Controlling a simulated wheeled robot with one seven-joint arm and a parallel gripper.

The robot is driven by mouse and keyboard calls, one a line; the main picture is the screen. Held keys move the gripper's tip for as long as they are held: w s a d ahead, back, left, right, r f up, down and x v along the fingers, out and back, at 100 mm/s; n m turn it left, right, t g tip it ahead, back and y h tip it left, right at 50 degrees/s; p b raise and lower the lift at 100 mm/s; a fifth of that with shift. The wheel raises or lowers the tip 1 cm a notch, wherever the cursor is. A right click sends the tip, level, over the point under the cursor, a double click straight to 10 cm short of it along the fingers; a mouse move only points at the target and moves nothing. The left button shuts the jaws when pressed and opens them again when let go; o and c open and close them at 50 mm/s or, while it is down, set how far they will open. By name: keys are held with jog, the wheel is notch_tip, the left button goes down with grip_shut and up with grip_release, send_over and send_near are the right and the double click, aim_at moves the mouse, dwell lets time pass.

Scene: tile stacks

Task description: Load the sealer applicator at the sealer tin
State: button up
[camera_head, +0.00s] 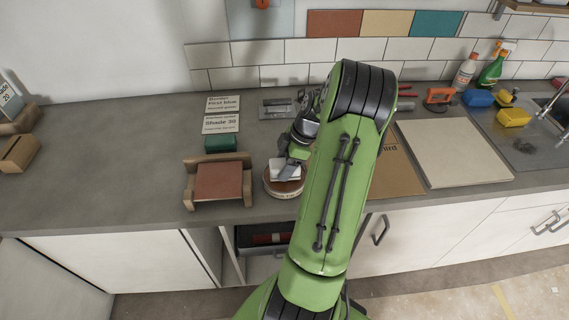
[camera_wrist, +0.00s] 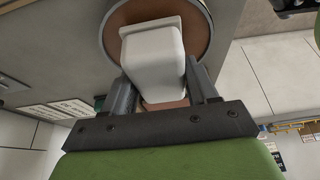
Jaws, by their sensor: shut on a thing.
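My gripper (camera_head: 293,153) is shut on the sealer applicator, a white block-shaped piece (camera_head: 285,171), over the sealer tin (camera_head: 271,189). In the wrist view my gripper (camera_wrist: 160,85) has a finger on each side of the white applicator (camera_wrist: 152,52). The tin (camera_wrist: 203,22) shows behind the applicator there, with a reddish-brown inside. The applicator overlaps the tin in both views; I cannot tell whether it touches the contents. My arm hides part of the counter to the right of the tin.
A wooden holder (camera_head: 190,190) with a terracotta tile (camera_head: 219,180) stands close left of the tin. A green block (camera_head: 221,144) and two label cards (camera_head: 222,103) lie behind it. A pale board (camera_head: 450,152) lies right of my arm. The left counter is mostly clear.

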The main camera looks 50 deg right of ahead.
aim_at(277, 163)
jog(key=shift+f+b, duration=0.55)
jog(key=shift+f, duration=0.05)
dwell(1.5)
notch_tip(277, 163, up, 7)
jog(key=p, duration=0.5)
jog(key=shift+r, duration=0.2)
jog(key=shift+f, duration=0.1)
